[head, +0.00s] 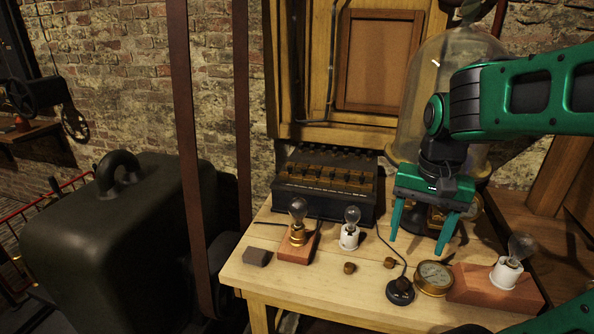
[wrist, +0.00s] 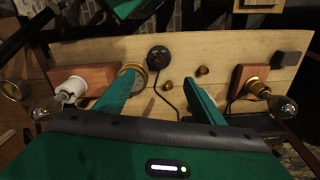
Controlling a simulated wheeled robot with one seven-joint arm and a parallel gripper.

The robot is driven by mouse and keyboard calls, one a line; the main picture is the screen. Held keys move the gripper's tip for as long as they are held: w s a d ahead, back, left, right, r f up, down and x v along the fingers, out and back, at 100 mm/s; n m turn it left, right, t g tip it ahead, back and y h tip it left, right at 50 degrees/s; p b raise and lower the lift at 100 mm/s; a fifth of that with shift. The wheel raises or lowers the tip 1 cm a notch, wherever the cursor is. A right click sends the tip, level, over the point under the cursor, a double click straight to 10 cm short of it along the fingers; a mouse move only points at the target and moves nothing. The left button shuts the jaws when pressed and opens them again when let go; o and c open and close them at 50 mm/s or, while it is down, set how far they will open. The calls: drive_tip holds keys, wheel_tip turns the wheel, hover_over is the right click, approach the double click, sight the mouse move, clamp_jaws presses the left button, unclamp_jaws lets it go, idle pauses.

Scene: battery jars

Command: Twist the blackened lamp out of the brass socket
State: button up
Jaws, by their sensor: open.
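The lamp (head: 298,208) with a dull grey bulb stands upright in the brass socket (head: 297,236), on a reddish wooden block (head: 296,251) at the table's left. In the wrist view the lamp (wrist: 283,106) and brass socket (wrist: 257,86) are at the right; how blackened the glass is cannot be told. My gripper (head: 421,231) is open and empty, pointing down over the right half of the table, well to the right of the lamp. Its two green fingers also show in the wrist view (wrist: 158,85), with nothing between them.
A lamp in a loose white holder (head: 349,238) stands right of the brass socket. Another white socket (head: 506,274) with a lamp is at right. Brass caps (head: 350,268), a gauge (head: 434,278), a black knob (head: 400,291) and a dark block (head: 257,257) lie around. A glass dome (head: 425,90) stands behind.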

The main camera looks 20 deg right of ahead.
drive_tip(key=w+a+r+m+t, duration=0.1)
drive_tip(key=w+a+r+m, duration=0.2)
drive_tip(key=w, duration=0.4)
drive_tip(key=w+a+r+m, duration=0.2)
drive_tip(key=w+a+m, duration=0.1)
drive_tip(key=w+a, duration=0.3)
drive_tip(key=m+t, duration=0.1)
drive_tip(key=m, duration=0.4)
approach(299, 201)
drive_tip(key=f, duration=0.3)
drive_tip(key=w+f, duration=0.1)
drive_tip(key=f, duration=0.3)
drive_tip(key=w+f, duration=0.1)
drive_tip(key=f, duration=0.2)
drive_tip(key=shift+w+f, duration=0.2)
drive_tip(key=c, duration=1.3)
drive_tip(key=n, duration=0.3)
drive_tip(key=shift+s+d, duration=0.1)
drive_tip(key=n+y, duration=0.1)
drive_tip(key=n, duration=0.2)
drive_tip(key=shift+s+n, duration=0.15)
drive_tip(key=shift+n, duration=0.25)
